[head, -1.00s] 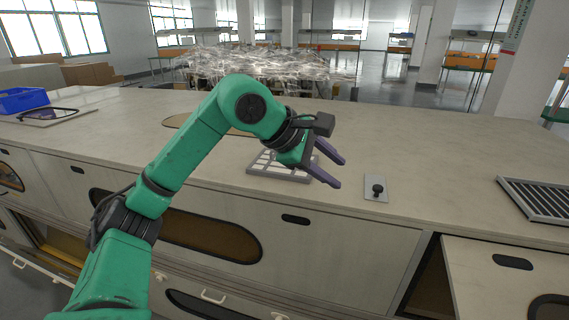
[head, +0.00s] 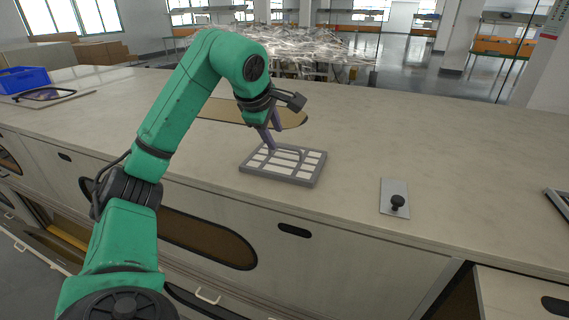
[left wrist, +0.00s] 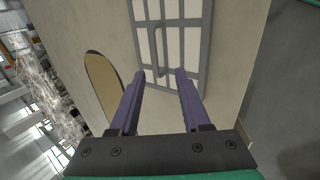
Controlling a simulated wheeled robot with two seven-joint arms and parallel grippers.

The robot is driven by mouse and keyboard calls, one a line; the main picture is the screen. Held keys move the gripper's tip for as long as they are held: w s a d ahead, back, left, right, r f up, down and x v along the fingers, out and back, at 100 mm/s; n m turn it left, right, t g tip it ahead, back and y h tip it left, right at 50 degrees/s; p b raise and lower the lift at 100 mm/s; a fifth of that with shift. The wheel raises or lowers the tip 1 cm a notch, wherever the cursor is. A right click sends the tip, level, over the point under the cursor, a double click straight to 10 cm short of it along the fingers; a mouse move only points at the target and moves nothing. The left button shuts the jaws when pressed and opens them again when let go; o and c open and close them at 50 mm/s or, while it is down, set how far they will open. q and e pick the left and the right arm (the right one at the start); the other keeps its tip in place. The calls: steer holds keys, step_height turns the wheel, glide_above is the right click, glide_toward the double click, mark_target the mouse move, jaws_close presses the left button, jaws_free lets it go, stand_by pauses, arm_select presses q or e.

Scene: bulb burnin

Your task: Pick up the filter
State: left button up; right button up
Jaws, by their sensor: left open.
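The filter (head: 290,166) is a flat grey frame with a grid of white cells, lying on the bench top near its front edge. It also shows in the left wrist view (left wrist: 184,45), with a grey bar handle (left wrist: 158,52) standing on it. My left gripper (head: 275,140) is open, with its purple fingers pointing down over the far side of the filter. In the left wrist view the open fingers (left wrist: 160,74) straddle the line of the handle, with nothing between them. Whether the tips touch the filter is not clear. My right gripper is not in view.
A grey plate with a black knob (head: 396,203) is right of the filter. A brown oval panel (head: 225,110) lies behind my arm. A blue bin (head: 22,80) stands at the far left. A dark-framed piece (head: 560,203) is cut off at the right edge. The bench's right middle is clear.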

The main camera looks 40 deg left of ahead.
mark_target(282, 147)
arm_select(q)
steer(key=x, duration=0.2)
steer(key=p+x, duration=0.1)
steer(key=x, duration=0.1)
steer(key=w+x, duration=0.1)
steer(key=x, duration=0.2)
steer(key=shift+a+r, duration=0.1)
steer(key=shift+r, duration=0.25)
steer(key=shift+f, duration=0.15)
steer(key=shift+s, duration=0.2)
steer(key=shift+w, duration=0.1)
jaws_close()
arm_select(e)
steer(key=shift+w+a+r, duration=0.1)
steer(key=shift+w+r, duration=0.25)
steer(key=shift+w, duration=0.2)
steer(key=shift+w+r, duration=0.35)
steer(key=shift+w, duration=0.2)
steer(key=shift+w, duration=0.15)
